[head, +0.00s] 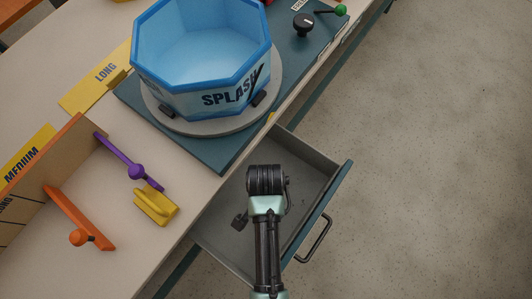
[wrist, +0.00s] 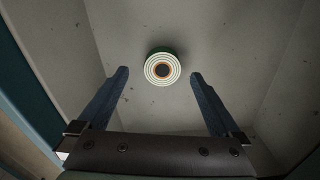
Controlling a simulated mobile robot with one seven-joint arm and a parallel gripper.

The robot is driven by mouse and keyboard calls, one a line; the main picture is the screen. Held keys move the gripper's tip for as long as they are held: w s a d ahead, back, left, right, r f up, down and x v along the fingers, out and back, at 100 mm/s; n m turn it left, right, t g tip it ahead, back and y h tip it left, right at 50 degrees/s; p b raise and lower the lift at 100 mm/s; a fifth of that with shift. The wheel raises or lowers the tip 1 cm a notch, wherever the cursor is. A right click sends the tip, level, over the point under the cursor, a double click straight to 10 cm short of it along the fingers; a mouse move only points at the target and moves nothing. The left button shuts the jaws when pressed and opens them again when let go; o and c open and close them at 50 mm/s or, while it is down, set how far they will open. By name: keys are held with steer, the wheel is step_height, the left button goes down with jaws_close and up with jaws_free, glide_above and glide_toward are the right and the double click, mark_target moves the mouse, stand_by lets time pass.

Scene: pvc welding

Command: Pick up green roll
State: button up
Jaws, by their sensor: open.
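The green roll (wrist: 162,68) shows in the wrist view as a round end with pale rings, an orange ring and a dark centre, and a green edge at its top. It lies on the grey floor of the open drawer (head: 216,233). My gripper (wrist: 160,75) is open, with one dark finger on each side of the roll in the picture and nothing between them. The roll appears beyond the fingertips, apart from them. In the head view my arm reaches over the drawer and hides part of its inside; I cannot make out the roll there.
The drawer's front with its dark handle (head: 314,240) faces right. The table above holds a blue SPLASH basin (head: 205,85) on a round grey plate, a purple tool (head: 125,158), a yellow block (head: 155,206) and an orange tool (head: 80,220). Open floor lies to the right.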

steer(key=f, duration=0.1)
steer(key=f+b, duration=0.1)
steer(key=f, duration=0.3)
steer(key=shift+w+b, duration=0.3)
steer(key=shift+b, duration=0.1)
steer(key=c, duration=1.4)
steer(key=shift+o, duration=0.2)
